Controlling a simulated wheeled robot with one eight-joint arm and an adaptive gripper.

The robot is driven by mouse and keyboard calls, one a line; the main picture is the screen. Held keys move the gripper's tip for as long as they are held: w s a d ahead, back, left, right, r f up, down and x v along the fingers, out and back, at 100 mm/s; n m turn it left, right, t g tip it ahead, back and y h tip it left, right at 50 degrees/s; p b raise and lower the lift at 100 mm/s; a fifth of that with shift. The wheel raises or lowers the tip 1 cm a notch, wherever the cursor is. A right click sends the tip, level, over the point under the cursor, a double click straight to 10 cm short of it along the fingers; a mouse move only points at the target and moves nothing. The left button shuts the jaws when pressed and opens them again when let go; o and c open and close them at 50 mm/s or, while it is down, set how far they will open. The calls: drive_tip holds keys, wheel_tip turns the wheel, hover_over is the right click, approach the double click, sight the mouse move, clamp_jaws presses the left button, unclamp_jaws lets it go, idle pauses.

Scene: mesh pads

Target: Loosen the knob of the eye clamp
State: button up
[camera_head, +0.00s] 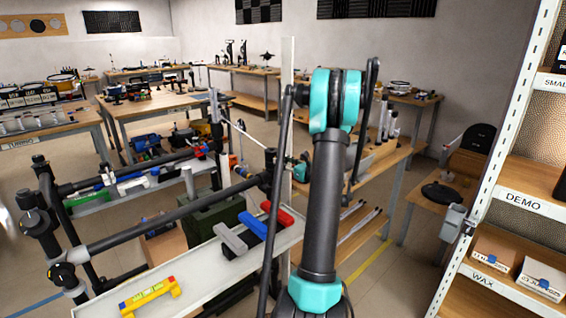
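Dark pipes form a rack (150,228) at the left and centre, with black clamps at their joints. One clamp with knobs (40,222) is at the near left corner, and another (62,274) is below it. A further dark clamp-like part (268,176) is at the right end of the long pipe. I cannot tell for sure which is the eye clamp. My teal and dark arm fills the centre. A small teal part, probably my wrist, shows behind it near the right pipe end. My gripper is too small and hidden there to tell its fingers.
A pale tray shelf (190,270) below the pipes holds a yellow block (150,296) and grey, blue and red blocks (237,238). A white shelf unit (490,165) with labelled boxes stands at the right. Wooden workbenches (160,103) stand behind. Open floor shows at right of centre.

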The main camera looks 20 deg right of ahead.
drive_tip(key=n, duration=0.5)
drive_tip(key=shift+n, duration=0.3)
drive_tip(key=n, duration=1.6)
drive_tip(key=shift+a+n, duration=0.1)
drive_tip(key=shift+n, duration=0.2)
drive_tip(key=o, duration=1.2)
drive_tip(key=shift+s, duration=0.1)
